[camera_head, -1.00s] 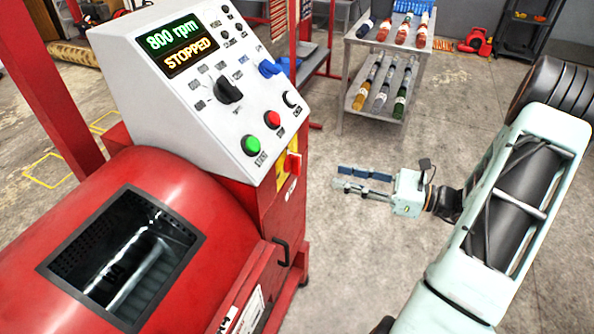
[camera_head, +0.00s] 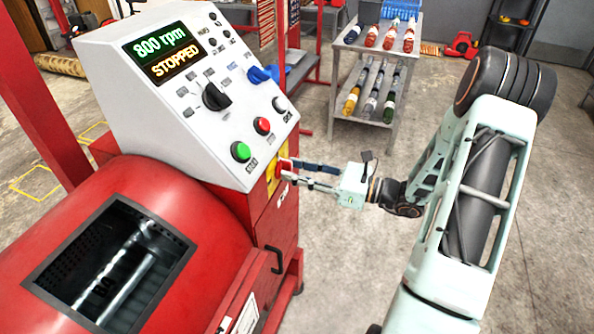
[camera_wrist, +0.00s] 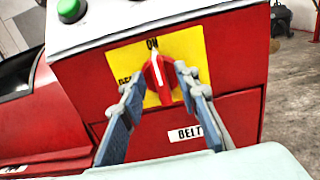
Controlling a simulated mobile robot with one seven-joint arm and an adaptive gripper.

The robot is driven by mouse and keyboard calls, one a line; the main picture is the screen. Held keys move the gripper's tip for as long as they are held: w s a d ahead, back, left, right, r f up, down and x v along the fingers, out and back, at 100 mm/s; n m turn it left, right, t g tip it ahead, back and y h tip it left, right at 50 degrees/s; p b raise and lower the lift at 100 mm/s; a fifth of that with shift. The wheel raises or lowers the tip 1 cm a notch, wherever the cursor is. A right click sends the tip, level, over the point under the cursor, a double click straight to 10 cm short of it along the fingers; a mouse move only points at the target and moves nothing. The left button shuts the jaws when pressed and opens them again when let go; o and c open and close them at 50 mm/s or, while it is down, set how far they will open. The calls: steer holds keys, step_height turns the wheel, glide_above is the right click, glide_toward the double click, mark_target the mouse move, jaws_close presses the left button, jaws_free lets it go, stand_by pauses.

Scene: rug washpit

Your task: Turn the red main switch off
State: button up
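The red main switch (camera_wrist: 157,76) sits on a yellow plate (camera_wrist: 194,50) on the side of the red machine. Its white pointer line aims up at the word ON in the wrist view. In the head view the switch (camera_head: 284,168) is partly covered by my gripper (camera_head: 291,171). In the wrist view my gripper (camera_wrist: 157,82) is open, with one blue-grey finger on each side of the switch knob. The right fingertip is close beside the knob; I cannot tell if it touches.
The sloped control panel (camera_head: 215,140) above has a green button, a red button and knobs; its display reads 800 rpm, STOPPED. A grey bottle cart (camera_head: 345,75) stands behind.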

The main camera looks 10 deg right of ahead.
jaws_close()
steer(key=shift+f+n, duration=0.1)
steer(key=shift+n, duration=0.2)
steer(key=n+b, duration=1)
steer(key=n, duration=0.1)
steer(key=n+b, duration=0.5)
steer(key=n, duration=0.1)
steer(key=shift+s+a+f, duration=0.15)
steer(key=shift+s+f, duration=0.1)
steer(key=shift+f, duration=0.1)
steer(key=shift+n, duration=0.3)
jaws_free()
steer(key=shift+r, duration=0.1)
